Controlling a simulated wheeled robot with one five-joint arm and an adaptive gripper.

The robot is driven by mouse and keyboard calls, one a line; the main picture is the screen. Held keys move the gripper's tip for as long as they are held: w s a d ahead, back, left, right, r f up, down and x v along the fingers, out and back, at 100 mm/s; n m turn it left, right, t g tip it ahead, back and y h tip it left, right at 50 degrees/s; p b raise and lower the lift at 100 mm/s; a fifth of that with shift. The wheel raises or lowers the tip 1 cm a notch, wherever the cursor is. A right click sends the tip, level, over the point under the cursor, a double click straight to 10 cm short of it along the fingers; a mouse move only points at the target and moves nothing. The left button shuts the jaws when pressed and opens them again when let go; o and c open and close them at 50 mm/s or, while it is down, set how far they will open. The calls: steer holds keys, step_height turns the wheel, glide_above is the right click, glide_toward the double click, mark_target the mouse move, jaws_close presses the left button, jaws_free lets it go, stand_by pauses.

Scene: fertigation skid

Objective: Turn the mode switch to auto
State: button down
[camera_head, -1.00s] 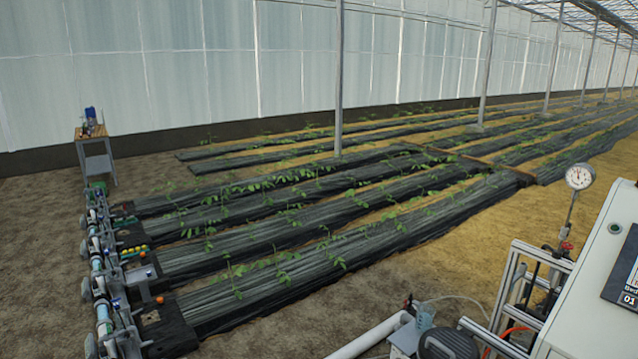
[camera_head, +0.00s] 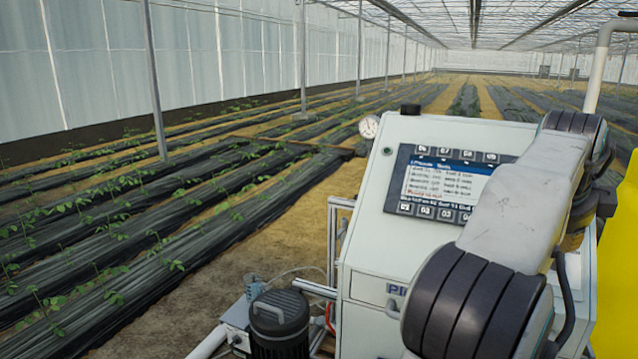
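The pale control cabinet (camera_head: 372,240) of the skid stands right of centre, with a dark panel and lit screen (camera_head: 445,184) on its sloped top face. A small dark round knob or button (camera_head: 388,151) sits left of the screen. I cannot tell which part is the mode switch. My arm crosses in front of the cabinet's right side and hides part of it. My gripper is not in view.
A dark motor (camera_head: 279,322) and a small clear container (camera_head: 254,287) stand left of the cabinet by a metal frame (camera_head: 337,236). A pressure gauge (camera_head: 369,127) is behind the cabinet's left edge. Planted beds (camera_head: 130,235) fill the left. A yellow thing (camera_head: 615,270) is at far right.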

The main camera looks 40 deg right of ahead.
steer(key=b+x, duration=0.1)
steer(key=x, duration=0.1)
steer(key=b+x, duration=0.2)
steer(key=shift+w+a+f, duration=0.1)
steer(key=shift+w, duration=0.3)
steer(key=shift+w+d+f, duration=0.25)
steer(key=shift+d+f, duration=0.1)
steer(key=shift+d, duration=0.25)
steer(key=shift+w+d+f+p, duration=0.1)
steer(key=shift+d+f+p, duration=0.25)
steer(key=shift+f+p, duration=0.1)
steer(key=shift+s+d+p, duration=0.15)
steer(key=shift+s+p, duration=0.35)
steer(key=shift+p, duration=0.1)
stand_by(0.5)
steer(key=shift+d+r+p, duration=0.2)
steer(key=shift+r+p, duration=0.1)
steer(key=shift+p, duration=1)
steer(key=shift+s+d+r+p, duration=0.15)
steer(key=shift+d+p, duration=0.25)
steer(key=shift+p, duration=1.65)
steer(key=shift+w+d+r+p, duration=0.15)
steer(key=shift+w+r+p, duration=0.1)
steer(key=shift+p, duration=0.15)
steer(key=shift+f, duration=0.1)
